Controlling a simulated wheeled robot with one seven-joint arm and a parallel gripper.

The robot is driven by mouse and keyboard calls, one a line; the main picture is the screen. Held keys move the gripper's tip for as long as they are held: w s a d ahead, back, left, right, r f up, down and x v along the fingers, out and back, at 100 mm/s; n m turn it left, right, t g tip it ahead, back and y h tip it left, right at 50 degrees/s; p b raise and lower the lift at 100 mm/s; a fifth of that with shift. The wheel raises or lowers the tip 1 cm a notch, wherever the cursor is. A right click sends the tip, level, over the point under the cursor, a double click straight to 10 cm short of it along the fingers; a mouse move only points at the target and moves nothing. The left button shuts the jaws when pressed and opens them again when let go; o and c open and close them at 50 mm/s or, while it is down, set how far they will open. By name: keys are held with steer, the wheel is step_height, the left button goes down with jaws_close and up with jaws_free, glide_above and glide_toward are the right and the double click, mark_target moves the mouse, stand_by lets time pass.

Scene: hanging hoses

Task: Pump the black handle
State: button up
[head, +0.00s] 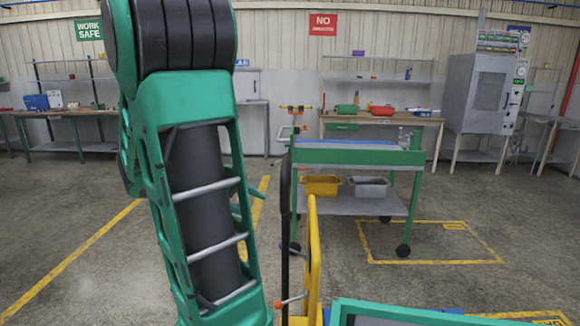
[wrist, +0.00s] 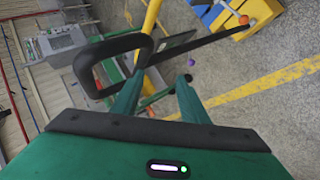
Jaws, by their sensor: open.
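The black handle (wrist: 112,43) shows in the wrist view as a bent loop at upper left, with a long dark bar running right towards a yellow and blue base. In the head view the handle (head: 285,200) stands upright, right of my arm. My gripper (wrist: 161,80) is open, with two green fingers pointing towards the handle area. The loop lies ahead and to the left, close to the left finger; I cannot tell if they touch. Nothing is seen between the fingers. In the head view my arm hides most of the gripper.
A yellow post (head: 312,255) stands beside the handle, with an orange knob (head: 277,304) low down. A green cart (head: 350,157) with a yellow bin (head: 322,185) and a grey bin (head: 369,187) stands behind. Open floor with yellow lines lies around.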

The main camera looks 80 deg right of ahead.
steer(key=s+d+r+n+g+h, duration=0.1)
steer(key=s+d+r+g+h, duration=0.25)
steer(key=d+r, duration=0.5)
steer(key=x, duration=0.9)
steer(key=shift+s+d+r+g+h, duration=0.25)
steer(key=shift+d+r+g+h, duration=0.1)
steer(key=shift+h, duration=0.1)
steer(key=shift+c, duration=0.2)
jaws_close()
